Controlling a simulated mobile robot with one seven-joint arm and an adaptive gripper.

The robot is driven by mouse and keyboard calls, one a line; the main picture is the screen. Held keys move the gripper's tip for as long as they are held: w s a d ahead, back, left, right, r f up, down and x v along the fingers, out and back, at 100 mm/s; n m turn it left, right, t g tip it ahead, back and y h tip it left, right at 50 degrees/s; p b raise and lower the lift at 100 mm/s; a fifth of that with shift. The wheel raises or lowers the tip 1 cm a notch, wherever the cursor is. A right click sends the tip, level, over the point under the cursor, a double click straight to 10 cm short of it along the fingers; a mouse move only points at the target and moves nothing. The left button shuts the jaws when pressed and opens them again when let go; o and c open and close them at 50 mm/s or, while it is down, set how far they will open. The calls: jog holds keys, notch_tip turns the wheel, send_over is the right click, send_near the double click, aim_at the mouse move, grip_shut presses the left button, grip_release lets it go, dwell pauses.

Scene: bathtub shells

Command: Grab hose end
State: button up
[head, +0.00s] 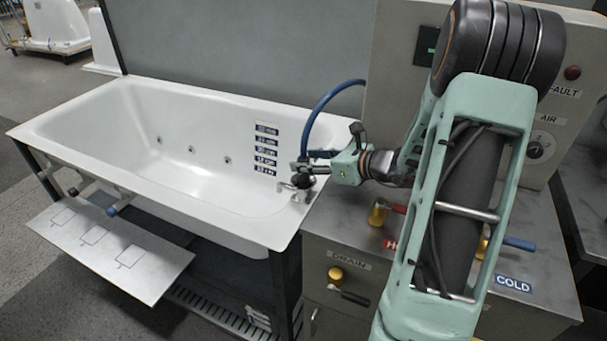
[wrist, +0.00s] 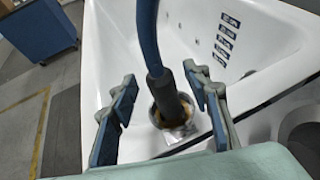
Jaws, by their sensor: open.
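The blue hose (head: 319,107) arches from the grey cabinet down to the right end of the bathtub rim. In the wrist view the hose (wrist: 148,35) comes down from the top into a dark grey hose end (wrist: 167,100). This end points down at a round holder with a brownish inside (wrist: 181,112) on a metal plate at the rim. My gripper (wrist: 160,74) is open, with one blue-padded finger on each side of the hose end and visible gaps. In the head view my gripper (head: 306,166) is low over the tub's right corner, partly covering the hose end.
The white bathtub (head: 95,110) is empty, with label strips (head: 266,148) on its inner wall. A tray with outlined squares (head: 165,270) juts out in front.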

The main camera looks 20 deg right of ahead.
jog(key=shift+c, duration=0.6)
grip_shut()
